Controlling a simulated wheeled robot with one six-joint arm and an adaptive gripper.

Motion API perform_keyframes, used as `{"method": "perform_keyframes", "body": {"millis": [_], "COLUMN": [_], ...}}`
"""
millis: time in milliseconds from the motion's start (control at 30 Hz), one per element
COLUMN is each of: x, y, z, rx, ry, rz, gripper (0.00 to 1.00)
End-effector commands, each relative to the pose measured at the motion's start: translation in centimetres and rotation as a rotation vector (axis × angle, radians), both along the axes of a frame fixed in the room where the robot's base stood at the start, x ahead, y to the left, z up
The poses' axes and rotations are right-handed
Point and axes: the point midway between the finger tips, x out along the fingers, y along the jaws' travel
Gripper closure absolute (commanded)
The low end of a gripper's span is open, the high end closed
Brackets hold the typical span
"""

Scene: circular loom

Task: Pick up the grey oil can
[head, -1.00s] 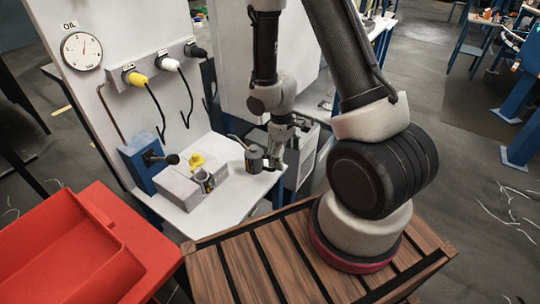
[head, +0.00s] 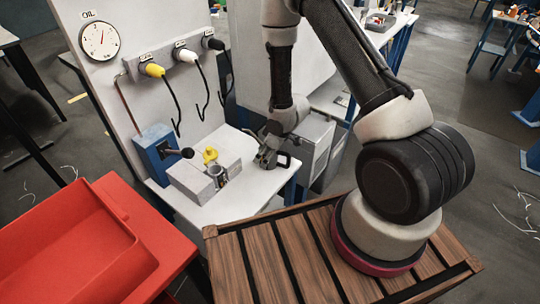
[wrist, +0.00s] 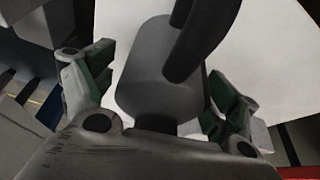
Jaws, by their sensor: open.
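The grey oil can (wrist: 150,75) fills the middle of the wrist view, with its dark curved handle or spout (wrist: 200,40) towards the upper right. My gripper (wrist: 158,100) is open, one green-padded finger on each side of the can; whether either touches it I cannot tell. In the head view the gripper (head: 268,150) is down at the can near the right edge of the white table, and it partly hides the can. A dark loop-shaped handle (head: 284,164) shows at the right of the gripper.
On the white table (head: 240,203) a grey block (head: 190,180) stands left of the gripper, with a small metal cup (head: 218,176) and a yellow piece (head: 210,155). A blue box with a black lever (head: 153,152) is farther left. A red tray (head: 75,235) is at lower left.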

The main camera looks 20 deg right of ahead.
Motion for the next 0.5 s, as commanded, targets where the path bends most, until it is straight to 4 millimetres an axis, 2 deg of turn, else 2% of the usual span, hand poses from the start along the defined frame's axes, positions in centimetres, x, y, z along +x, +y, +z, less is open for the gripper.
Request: {"method": "perform_keyframes", "body": {"millis": [100, 300, 500], "x": [0.22, 0.22, 0.22], "y": [0.18, 0.17, 0.15], "z": [-0.61, -0.59, -0.57], "rx": [0.0, 0.0, 0.0], "ry": [-0.001, -0.001, -0.001], "rz": [-0.001, -0.001, -0.001], "gripper": [0.12, 0.14, 0.51]}}
